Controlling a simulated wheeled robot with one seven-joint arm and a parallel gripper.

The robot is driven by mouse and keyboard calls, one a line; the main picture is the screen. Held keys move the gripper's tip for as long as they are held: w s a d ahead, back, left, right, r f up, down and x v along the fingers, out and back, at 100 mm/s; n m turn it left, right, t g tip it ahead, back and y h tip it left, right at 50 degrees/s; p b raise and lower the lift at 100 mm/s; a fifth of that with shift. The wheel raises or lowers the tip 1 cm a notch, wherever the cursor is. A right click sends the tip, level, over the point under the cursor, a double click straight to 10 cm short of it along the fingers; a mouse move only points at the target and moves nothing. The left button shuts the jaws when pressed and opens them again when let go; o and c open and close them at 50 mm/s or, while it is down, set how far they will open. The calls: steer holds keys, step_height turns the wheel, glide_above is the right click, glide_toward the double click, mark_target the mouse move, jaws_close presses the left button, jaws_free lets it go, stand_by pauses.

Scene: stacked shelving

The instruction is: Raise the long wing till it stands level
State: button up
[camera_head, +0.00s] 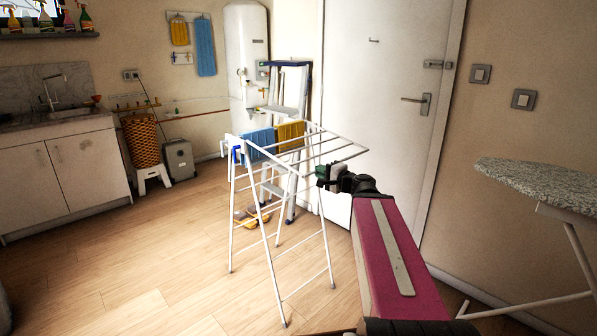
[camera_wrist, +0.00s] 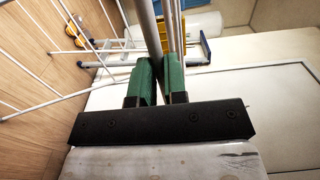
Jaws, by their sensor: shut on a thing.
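The white drying rack (camera_head: 272,232) stands on its legs in the middle of the floor. Its long wing (camera_head: 345,146) sticks out from the top toward the door and looks close to level; I cannot tell exactly. My gripper (camera_head: 328,175) is at the wing's near edge. In the wrist view, my gripper's green fingers (camera_wrist: 160,80) are shut on a pale bar of the wing (camera_wrist: 149,30) that runs away between them. The join between bar and fingertips is partly hidden.
A blue cloth (camera_head: 259,144) and a yellow cloth (camera_head: 290,135) hang on the rack. A stepladder (camera_head: 288,85) stands behind it, near the closed white door (camera_head: 385,80). An ironing board (camera_head: 545,184) is at the right. Floor at the front left is clear.

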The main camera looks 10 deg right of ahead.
steer(key=shift+s+r, duration=0.1)
steer(key=shift+r, duration=0.4)
steer(key=shift+d, duration=0.1)
steer(key=shift+s+r, duration=0.1)
steer(key=shift+r, duration=1.25)
steer(key=o, duration=0.7)
steer(key=shift+c, duration=0.2)
steer(key=shift+d, duration=0.1)
